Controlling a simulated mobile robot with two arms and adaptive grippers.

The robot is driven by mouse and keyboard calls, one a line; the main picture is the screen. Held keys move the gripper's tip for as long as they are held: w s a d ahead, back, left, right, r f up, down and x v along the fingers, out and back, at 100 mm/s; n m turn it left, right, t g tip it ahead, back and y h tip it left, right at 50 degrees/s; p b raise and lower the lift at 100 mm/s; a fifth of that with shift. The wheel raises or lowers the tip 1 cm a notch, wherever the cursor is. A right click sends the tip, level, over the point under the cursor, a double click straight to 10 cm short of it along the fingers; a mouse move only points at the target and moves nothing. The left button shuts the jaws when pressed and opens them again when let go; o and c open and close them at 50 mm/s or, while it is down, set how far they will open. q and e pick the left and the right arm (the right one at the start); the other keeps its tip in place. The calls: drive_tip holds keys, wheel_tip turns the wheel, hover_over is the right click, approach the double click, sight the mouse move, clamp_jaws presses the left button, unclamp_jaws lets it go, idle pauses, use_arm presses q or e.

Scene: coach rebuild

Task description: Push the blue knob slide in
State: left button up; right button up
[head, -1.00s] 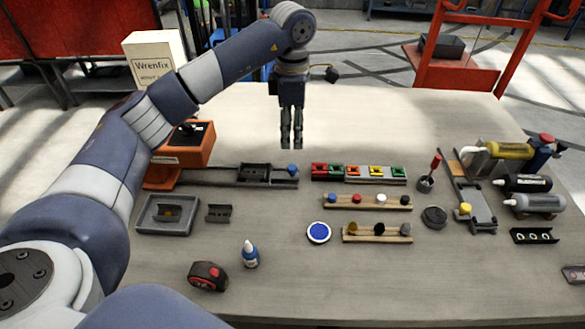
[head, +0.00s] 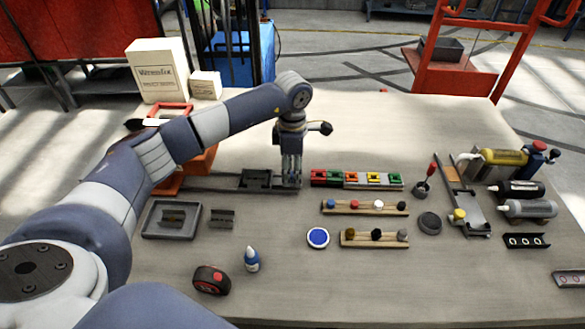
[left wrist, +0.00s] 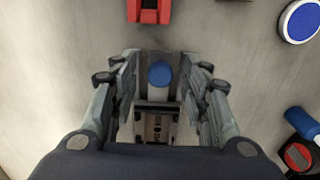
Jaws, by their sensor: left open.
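The blue knob (left wrist: 160,73) sits on the end of a narrow grey slide rail (head: 215,183). In the left wrist view it lies between the two spread fingers, with space on both sides. A dark metal carriage (head: 257,179) stands on the rail and also shows below the knob in the left wrist view (left wrist: 156,122). My left gripper (head: 291,183) is open and points down over the rail's right end, hiding the knob in the head view. I cannot tell its exact height above the rail. My right gripper is out of view.
A row of coloured blocks (head: 357,179) stands just right of the gripper. An orange device (head: 190,165) stands at the rail's left end. A grey tray (head: 172,220), a glue bottle (head: 252,260) and a tape measure (head: 211,280) lie nearer.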

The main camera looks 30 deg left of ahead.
sight(240, 178)
use_arm(q)
clamp_jaws()
drive_tip(key=s+a+b, duration=0.1)
drive_tip(key=s+a, duration=0.1)
drive_tip(key=a, duration=0.2)
drive_tip(key=s+a+b, duration=0.1)
drive_tip(key=s+a, duration=0.1)
drive_tip(key=a, duration=0.2)
drive_tip(key=s+a+b, duration=0.1)
drive_tip(key=s+a, duration=0.1)
drive_tip(key=a, duration=0.3)
drive_tip(key=shift+s, duration=0.1)
unclamp_jaws()
drive_tip(key=shift+s+a, duration=0.1)
drive_tip(key=shift+r, duration=0.1)
wheel_tip(240, 178, up, 12)
